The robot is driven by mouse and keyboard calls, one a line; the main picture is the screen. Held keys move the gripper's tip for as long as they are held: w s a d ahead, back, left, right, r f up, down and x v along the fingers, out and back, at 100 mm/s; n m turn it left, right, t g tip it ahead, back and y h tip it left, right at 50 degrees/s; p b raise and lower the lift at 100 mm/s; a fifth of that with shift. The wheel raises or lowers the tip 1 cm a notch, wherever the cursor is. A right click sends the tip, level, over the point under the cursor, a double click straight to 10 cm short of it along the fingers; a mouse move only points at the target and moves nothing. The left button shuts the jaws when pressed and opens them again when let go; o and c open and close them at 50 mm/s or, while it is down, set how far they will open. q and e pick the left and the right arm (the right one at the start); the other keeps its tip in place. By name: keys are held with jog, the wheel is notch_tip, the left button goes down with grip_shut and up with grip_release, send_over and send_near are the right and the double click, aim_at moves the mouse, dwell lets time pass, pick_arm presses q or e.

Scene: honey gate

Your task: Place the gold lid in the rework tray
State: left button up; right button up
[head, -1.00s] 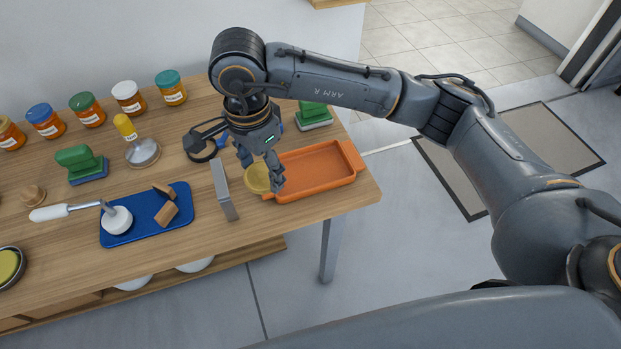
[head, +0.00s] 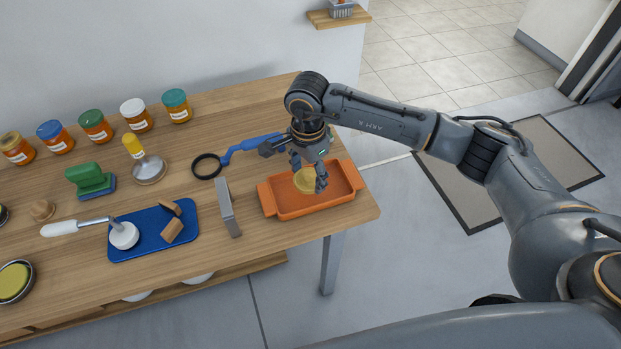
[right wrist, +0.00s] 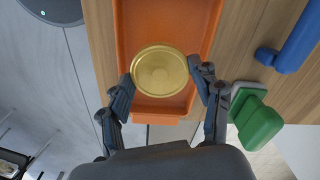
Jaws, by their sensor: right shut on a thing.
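The gold lid (head: 305,181) is round and shows between the fingers of my right gripper (head: 309,173). In the right wrist view the lid (right wrist: 159,72) lies between the two fingertips of my right gripper (right wrist: 165,88), which is shut on it. The orange rework tray (head: 290,213) stands at the table's right end. The lid is over the tray's inside, and the tray (right wrist: 204,18) shows beneath it in the wrist view. I cannot tell whether the lid touches the tray floor. My left gripper does not show.
A blue tray (head: 150,245) with wooden pieces is further left. Several honey jars (head: 96,126) line the back.

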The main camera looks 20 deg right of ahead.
aim_at(310, 177)
jog(key=shift+w+d+f, duration=0.1)
jog(key=shift+d+f, duration=0.2)
jog(key=shift+f, duration=0.05)
notch_tip(310, 177, down, 3)
jog(key=shift+f+p, duration=0.1)
jog(key=shift+p, duration=0.75)
jog(key=shift+f+b, duration=0.2)
jog(key=shift+b, duration=0.15)
jog(key=o, duration=1)
jog(key=shift+r, duration=0.15)
